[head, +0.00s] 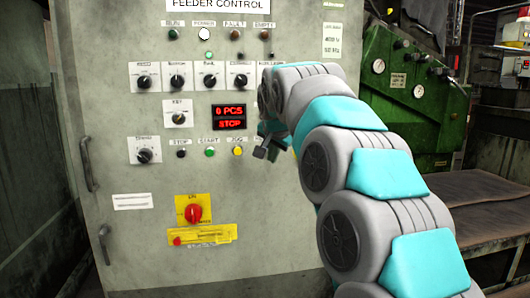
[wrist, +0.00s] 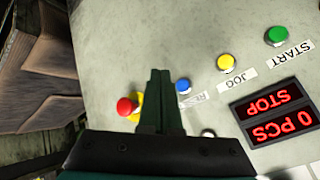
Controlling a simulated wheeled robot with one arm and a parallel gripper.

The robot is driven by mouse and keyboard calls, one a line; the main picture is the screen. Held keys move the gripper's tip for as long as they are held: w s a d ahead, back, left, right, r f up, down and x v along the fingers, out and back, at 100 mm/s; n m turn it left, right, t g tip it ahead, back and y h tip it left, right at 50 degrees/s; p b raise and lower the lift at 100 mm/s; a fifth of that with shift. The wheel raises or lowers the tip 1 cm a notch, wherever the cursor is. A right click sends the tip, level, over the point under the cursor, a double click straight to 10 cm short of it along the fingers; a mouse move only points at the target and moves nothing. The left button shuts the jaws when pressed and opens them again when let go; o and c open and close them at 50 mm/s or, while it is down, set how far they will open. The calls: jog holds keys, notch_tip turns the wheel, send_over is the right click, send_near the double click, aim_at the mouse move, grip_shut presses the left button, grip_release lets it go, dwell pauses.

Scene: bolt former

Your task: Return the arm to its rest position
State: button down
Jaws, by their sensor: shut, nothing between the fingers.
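My arm reaches in from the lower right of the head view and bends toward the grey feeder control panel (head: 110,230). My gripper (head: 262,152) is in front of the panel, just right of the yellow jog button (head: 238,152). In the wrist view the two dark fingers of my gripper (wrist: 160,75) are together with nothing between them. They point at the panel face beside a blue button (wrist: 183,86). I cannot tell how far the tips are from the panel.
The panel carries several knobs, a red display (head: 230,117) reading "0 PCS STOP" and a red rotary switch (head: 194,213). The wrist view shows a red button (wrist: 126,107) on yellow. A green machine (head: 410,90) and brown bench (head: 490,188) stand at right.

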jog(key=s+d+f+n+g, duration=0.1)
jog(key=s+d+f+g, duration=0.2)
jog(key=s+d+f, duration=0.3)
jog(key=s+d+f+n+g+h, duration=0.1)
jog(key=s+d+f+g, duration=0.3)
jog(key=s+f, duration=1)
jog(key=s+d+f+n+g, duration=0.3)
jog(key=s+d+f, duration=0.6)
jog(key=s, duration=2.1)
jog(key=shift+d+f+h, duration=0.3)
jog(key=shift+d+f, duration=0.1)
jog(key=shift+f, duration=0.55)
jog(key=shift+w, duration=0.1)
